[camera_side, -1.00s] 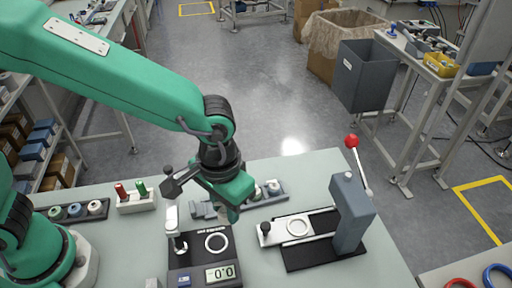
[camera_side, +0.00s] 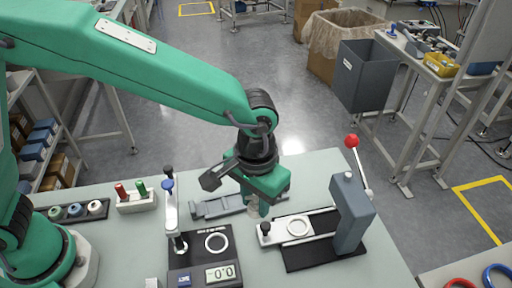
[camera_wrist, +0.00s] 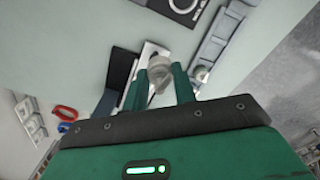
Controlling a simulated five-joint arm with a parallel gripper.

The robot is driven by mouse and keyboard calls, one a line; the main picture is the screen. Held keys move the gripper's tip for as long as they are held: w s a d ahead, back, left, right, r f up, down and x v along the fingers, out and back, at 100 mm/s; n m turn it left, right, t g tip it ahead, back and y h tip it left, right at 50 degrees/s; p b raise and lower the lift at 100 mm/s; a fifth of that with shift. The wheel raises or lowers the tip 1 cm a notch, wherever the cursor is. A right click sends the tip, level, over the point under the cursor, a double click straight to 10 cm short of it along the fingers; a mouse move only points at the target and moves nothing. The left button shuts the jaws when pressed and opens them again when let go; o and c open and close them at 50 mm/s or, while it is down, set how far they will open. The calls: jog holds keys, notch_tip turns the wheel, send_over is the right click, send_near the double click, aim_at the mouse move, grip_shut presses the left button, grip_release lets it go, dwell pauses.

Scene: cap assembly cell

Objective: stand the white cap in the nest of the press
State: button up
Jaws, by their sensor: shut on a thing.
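My gripper (camera_side: 258,202) hangs above the bench between the gauge and the press, its jaws shut on the white cap (camera_side: 253,210). The press (camera_side: 352,215) is a dark grey block with a red-knobbed lever, on a black base. Its slide carries a pale ring-shaped nest (camera_side: 298,227), which looks empty. The cap is left of the nest, close to the slide's black knob. Its exact height above the bench is hard to tell.
A black gauge (camera_side: 228,248) reading 0.0 stands left of the press. A grey rack (camera_side: 220,207) lies behind, partly hidden by my gripper. A rack of several spools (camera_side: 75,210) and a block with red and green pegs (camera_side: 137,203) stand further left. The bench's front right is clear.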

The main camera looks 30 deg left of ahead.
jog(key=w+d+f, duration=0.1)
jog(key=w+d, duration=0.6)
jog(key=shift+f, duration=0.15)
jog(key=shift+f, duration=3.2)
jog(key=shift+f, duration=0.7)
jog(key=o, duration=0.7)
jog(key=shift+o, duration=0.2)
jog(key=shift+r, duration=0.15)
notch_tip(320, 180, up, 7)
dwell(0.4)
